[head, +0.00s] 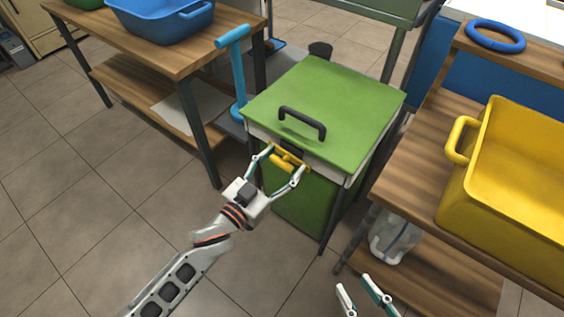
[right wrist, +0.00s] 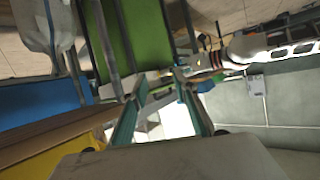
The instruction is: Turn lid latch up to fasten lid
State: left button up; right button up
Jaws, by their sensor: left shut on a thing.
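The green lid (head: 325,110) with a black handle (head: 302,122) lies flat on the press box and looks closed. The yellow lid latch (head: 288,160) is at the middle of its front edge. My left gripper (head: 287,161) is shut on the latch, with a finger at either end of it. The fingers partly cover the latch, so its exact angle is hard to read. My right gripper (head: 362,291) is low at the bottom of the head view, open and empty, apart from the press. Its parted fingers also show in the right wrist view (right wrist: 160,100).
A wooden table with a yellow crate (head: 520,195) stands to the right. A wooden table with a blue tub (head: 165,20) stands at the upper left. A blue lever (head: 237,75) rises beside the press. The tiled floor at left is clear.

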pick_arm(q)
jog(key=m, duration=0.1)
jog(key=m+p, duration=0.1)
jog(key=shift+w+r+m, duration=0.1)
jog(key=shift+r+m, duration=0.1)
jog(key=shift+m, duration=0.9)
jog(key=m, duration=0.3)
jog(key=shift+f+m+p, duration=0.15)
jog(key=shift+m+p, duration=0.25)
jog(key=m, duration=0.2)
jog(key=shift+m, duration=0.3)
jog(key=shift+f+m, duration=0.1)
jog(key=shift+m, duration=2.4)
pick_arm(e)
jog(key=shift+s+d+f+n+g, duration=0.3)
jog(key=shift+d+f, duration=0.3)
jog(key=shift+s+f+h, duration=0.2)
jog(key=shift+h, duration=0.1)
